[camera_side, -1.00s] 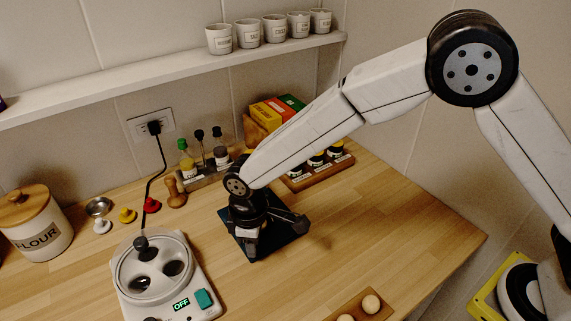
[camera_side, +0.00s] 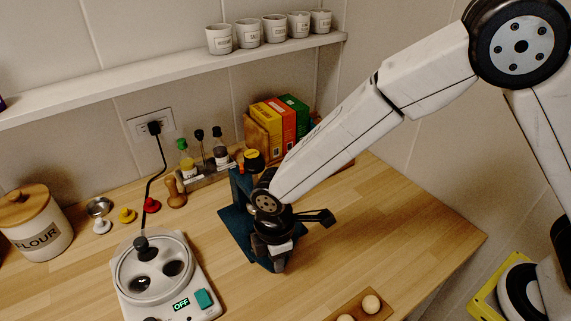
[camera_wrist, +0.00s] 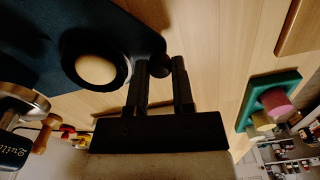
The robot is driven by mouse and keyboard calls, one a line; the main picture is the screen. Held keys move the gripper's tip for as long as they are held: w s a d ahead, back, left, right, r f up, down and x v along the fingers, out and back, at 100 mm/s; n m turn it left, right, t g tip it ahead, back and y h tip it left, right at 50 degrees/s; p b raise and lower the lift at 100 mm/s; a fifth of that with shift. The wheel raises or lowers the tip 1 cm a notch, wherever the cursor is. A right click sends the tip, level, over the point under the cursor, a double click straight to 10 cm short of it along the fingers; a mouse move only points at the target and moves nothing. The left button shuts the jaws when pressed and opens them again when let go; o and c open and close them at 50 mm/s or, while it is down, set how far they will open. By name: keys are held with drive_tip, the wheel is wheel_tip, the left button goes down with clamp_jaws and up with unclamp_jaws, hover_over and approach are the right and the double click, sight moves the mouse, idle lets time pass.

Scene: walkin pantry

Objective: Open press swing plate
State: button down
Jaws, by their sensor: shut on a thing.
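The press has a dark blue base (camera_side: 234,225) flat on the counter and a blue column (camera_side: 240,186) at its back. A yellow-topped black part (camera_side: 254,160) shows beside the column. My gripper (camera_side: 279,264) is low at the front right of the base and hides part of the press. In the wrist view the dark blue plate (camera_wrist: 110,20) has a black ring around a pale disc (camera_wrist: 95,68). My gripper's fingers (camera_wrist: 164,66) are at the plate's rounded end, shut on the swing plate. The exact contact is dark and hard to see.
Bottles (camera_side: 188,160), a wooden tamper (camera_side: 175,192) and boxes (camera_side: 268,118) stand behind. An egg tray (camera_side: 358,306) lies at the front right. The counter right of the press is clear.

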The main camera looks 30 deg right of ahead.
drive_tip(key=shift+s+d+n, duration=0.6)
drive_tip(key=shift+s+n, duration=0.2)
drive_tip(key=shift+n, duration=0.2)
drive_tip(key=shift+s+d+n, duration=0.8)
drive_tip(key=shift+d+n, duration=0.2)
drive_tip(key=shift+n, duration=0.2)
drive_tip(key=shift+s+d+n, duration=0.25)
drive_tip(key=shift+d+n, duration=0.35)
drive_tip(key=shift+n, duration=0.05)
drive_tip(key=shift+s+d+n, duration=0.3)
drive_tip(key=shift+d+n, duration=0.35)
drive_tip(key=shift+n, duration=0.05)
drive_tip(key=shift+s+d+n, duration=0.25)
drive_tip(key=shift+d+n, duration=0.35)
drive_tip(key=shift+n, duration=0.05)
drive_tip(key=shift+c, duration=2.4)
unclamp_jaws()
drive_tip(key=shift+r, duration=0.1)
wheel_tip(320, 180, up, 8)
drive_tip(key=shift+f, duration=0.2)
